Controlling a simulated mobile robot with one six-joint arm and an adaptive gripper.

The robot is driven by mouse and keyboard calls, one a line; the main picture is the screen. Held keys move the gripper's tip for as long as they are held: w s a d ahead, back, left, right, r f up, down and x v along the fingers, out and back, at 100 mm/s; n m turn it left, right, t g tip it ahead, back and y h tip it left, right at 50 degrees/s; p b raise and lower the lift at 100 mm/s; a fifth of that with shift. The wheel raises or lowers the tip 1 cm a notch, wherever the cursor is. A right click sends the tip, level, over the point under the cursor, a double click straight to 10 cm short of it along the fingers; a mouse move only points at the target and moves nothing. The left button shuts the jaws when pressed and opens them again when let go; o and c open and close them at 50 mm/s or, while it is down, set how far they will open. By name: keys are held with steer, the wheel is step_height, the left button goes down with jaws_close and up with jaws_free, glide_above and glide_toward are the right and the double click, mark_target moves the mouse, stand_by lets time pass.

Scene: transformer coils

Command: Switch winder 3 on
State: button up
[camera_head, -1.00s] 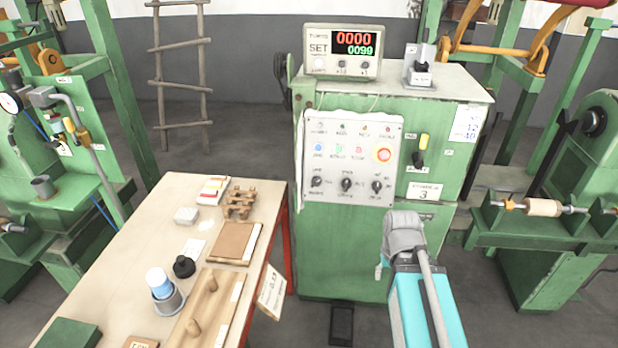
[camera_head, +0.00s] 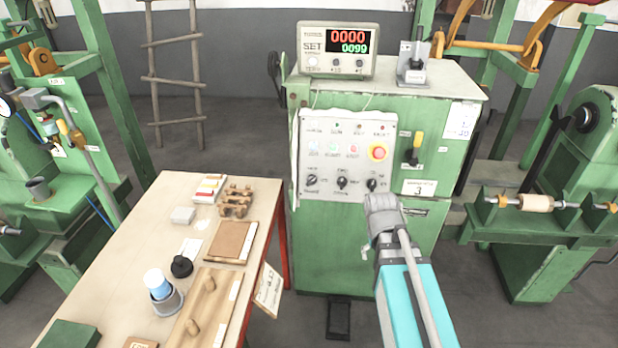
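Winder 3 is the green cabinet (camera_head: 335,250) in the middle, with a plate (camera_head: 418,188) marked 3. Right of the panel is a switch with a yellow upper part and black lower part (camera_head: 415,148). The counter on top (camera_head: 338,50) shows 0000 in red and 0099 in green. My grey and teal arm is in front of the cabinet's lower right. My gripper's fingers do not show.
A wooden table (camera_head: 150,215) with boards, a cup and small items stands at the left, close to the cabinet. Other green machines (camera_head: 560,200) stand at both sides. A black pedal (camera_head: 339,318) lies on the floor before the cabinet.

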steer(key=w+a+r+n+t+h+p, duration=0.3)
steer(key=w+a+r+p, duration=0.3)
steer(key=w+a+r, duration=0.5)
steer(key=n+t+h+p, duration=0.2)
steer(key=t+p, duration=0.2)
glide_toward(310, 180)
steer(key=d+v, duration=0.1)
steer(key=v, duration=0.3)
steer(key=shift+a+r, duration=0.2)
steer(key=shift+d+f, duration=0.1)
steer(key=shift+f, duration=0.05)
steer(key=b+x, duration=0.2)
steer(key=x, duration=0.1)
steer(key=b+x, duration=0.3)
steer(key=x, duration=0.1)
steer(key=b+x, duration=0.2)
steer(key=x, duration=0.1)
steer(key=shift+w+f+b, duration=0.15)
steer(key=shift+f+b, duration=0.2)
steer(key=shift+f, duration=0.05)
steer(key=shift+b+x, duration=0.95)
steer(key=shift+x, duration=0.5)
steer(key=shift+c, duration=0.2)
